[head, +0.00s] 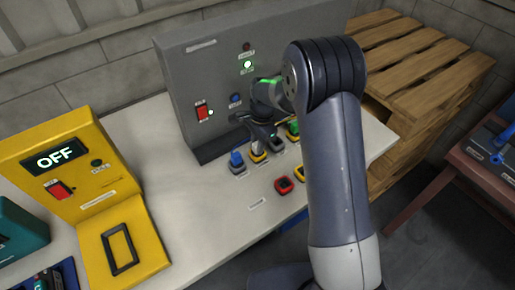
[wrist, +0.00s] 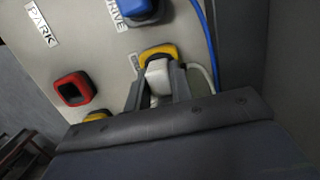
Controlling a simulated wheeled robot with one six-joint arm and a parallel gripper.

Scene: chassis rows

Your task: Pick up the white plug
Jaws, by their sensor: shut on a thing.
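The white plug (wrist: 158,76) shows in the wrist view, with a pale cable (wrist: 208,78) running off to its right. My gripper (wrist: 157,84) is shut on it, one finger on each side. The plug is at a yellow-rimmed socket (wrist: 158,51); I cannot tell whether it is fully seated there. In the head view the plug (head: 256,149) shows as a small white piece under my gripper (head: 264,136), above the yellow-rimmed socket (head: 258,157). My gripper partly hides it.
A blue plug (head: 237,159) stands just left, and a green one (head: 293,128) stands to the right. A red-rimmed socket (head: 284,185) is in front. A grey panel (head: 185,75) rises behind. A yellow box (head: 100,195) marked OFF stands left. The white tabletop (head: 205,225) is clear in front.

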